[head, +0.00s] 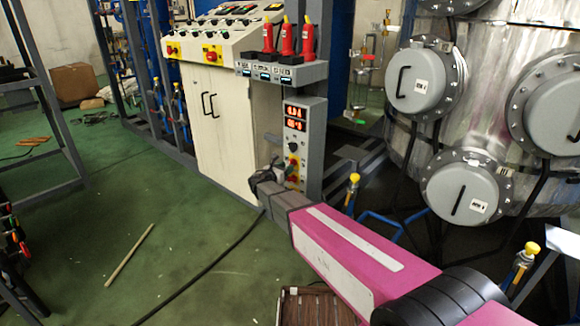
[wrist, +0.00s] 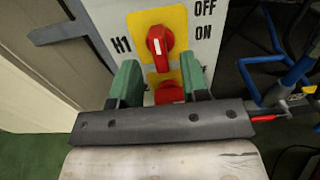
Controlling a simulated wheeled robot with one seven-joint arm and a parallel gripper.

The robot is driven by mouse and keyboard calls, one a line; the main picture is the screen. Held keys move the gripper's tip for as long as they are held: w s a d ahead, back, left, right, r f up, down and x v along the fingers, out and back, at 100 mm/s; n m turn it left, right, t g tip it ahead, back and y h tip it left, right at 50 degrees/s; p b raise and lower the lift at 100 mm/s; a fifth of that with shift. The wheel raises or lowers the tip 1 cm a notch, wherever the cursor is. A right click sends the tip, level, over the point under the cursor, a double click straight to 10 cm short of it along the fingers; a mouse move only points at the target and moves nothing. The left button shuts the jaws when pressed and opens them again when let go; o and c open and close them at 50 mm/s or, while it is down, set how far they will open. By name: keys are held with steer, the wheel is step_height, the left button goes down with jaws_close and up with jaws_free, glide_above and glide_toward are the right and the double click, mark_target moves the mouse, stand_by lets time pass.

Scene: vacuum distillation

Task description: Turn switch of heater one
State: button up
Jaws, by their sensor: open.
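The heater one switch is a red knob (wrist: 160,40) on a yellow plate, with "H1" printed to its left and "OFF" and "ON" to its right. Its white mark points roughly up in the wrist view. A second red knob (wrist: 168,92) sits below it, partly hidden by my gripper. My gripper (wrist: 160,74) has two green fingers, open and apart with nothing held; in the picture their tips lie just below the H1 knob, on either side. In the head view, my gripper (head: 266,176) is at the grey switch panel (head: 303,143), near its small red-on-yellow knobs.
Two red digital displays (head: 294,119) are above the knobs. A cream cabinet (head: 225,125) stands left of the panel. Blue pipes (wrist: 285,75) run to the right. A big metal tank (head: 480,80) stands further right. A black cable (head: 205,270) crosses the green floor.

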steer(key=v, duration=0.7)
steer(key=s+d+f+m+g, duration=0.2)
steer(key=s+d+m+g, duration=0.15)
steer(key=d, duration=0.35)
steer(key=s+d+f+m+g+y, duration=0.1)
steer(key=s+d+f+m+g, duration=0.1)
steer(key=d+m, duration=0.4)
steer(key=s+d+f+m+g, duration=0.2)
steer(key=s+d+m+g, duration=0.1)
steer(key=d, duration=0.5)
steer(key=s+d+f+m+g+y, duration=0.1)
steer(key=s+d+m+y, duration=0.3)
steer(key=s+m, duration=0.4)
steer(key=s+d+f+m+g+y, duration=0.1)
steer(key=s+d+m+g+y, duration=0.3)
steer(key=s+m+y, duration=0.2)
steer(key=s+m, duration=0.2)
steer(key=s, duration=0.1)
steer(key=shift+d+g, duration=0.35)
steer(key=shift+d, duration=0.05)
